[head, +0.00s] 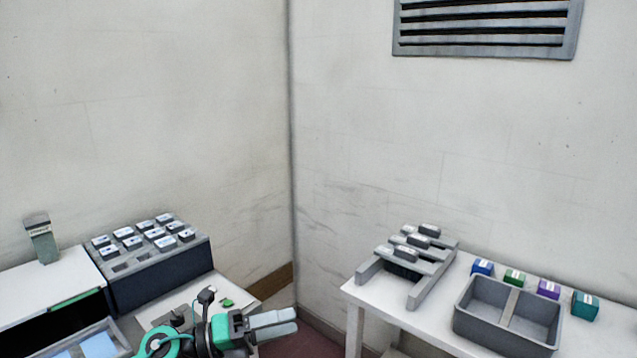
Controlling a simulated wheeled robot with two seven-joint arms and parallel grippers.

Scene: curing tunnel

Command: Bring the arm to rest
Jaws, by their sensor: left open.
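My left gripper (273,324) is at the bottom of the head view, left of centre, with green and dark parts and pale grey fingers pointing right. Its fingers are open and I see nothing between them. It is over or in front of the right end of the left white table (241,286); the exact height is hard to tell. My right gripper is not in view.
A dark block with several grey-topped pieces (155,262) stands on the left. A white right table (405,319) holds a grey rack (434,272), a two-part grey bin (480,322) and several coloured boxes, including a blue one (482,267). A gap separates the tables.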

